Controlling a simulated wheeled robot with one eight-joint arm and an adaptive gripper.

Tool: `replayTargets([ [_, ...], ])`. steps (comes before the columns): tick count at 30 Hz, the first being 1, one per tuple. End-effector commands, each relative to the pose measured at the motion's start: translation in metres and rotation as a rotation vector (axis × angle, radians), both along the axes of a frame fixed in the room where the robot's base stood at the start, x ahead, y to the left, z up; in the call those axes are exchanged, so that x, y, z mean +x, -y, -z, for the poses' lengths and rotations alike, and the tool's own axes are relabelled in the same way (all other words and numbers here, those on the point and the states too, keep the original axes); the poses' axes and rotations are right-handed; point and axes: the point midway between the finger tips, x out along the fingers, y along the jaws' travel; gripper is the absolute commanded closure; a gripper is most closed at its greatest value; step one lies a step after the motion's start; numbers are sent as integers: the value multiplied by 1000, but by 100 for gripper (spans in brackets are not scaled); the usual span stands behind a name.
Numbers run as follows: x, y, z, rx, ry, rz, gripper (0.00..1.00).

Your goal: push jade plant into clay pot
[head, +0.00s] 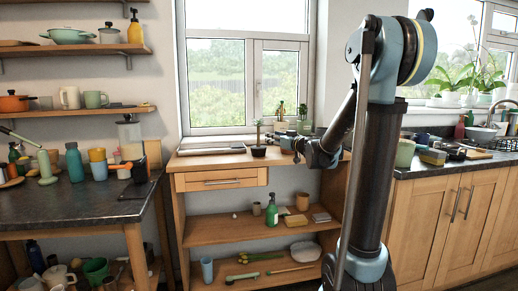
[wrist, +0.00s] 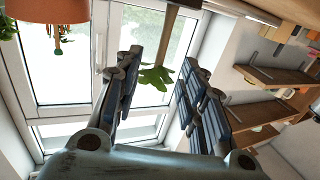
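My gripper (wrist: 160,68) is open and empty. In the head view my gripper (head: 297,145) is just right of the small plant.
The wooden table (head: 212,161) has a drawer and stands below the window (head: 216,80). A flat grey object (head: 211,150) lies on its left part. Small bottles and pots stand by the window behind my gripper. The dark counter (head: 450,168) is at right.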

Motion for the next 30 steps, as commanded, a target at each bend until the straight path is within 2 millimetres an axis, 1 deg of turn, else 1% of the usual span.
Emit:
replayTargets([
  [6,28,-22,0,0,0,-2,63],
  [12,49,-39,0,-1,-1,-1,63],
  [15,55,-44,0,-1,-1,-1,63],
  [23,63,-52,0,-1,-1,-2,63],
  [30,86,-73,1,-1,-1,-2,63],
])
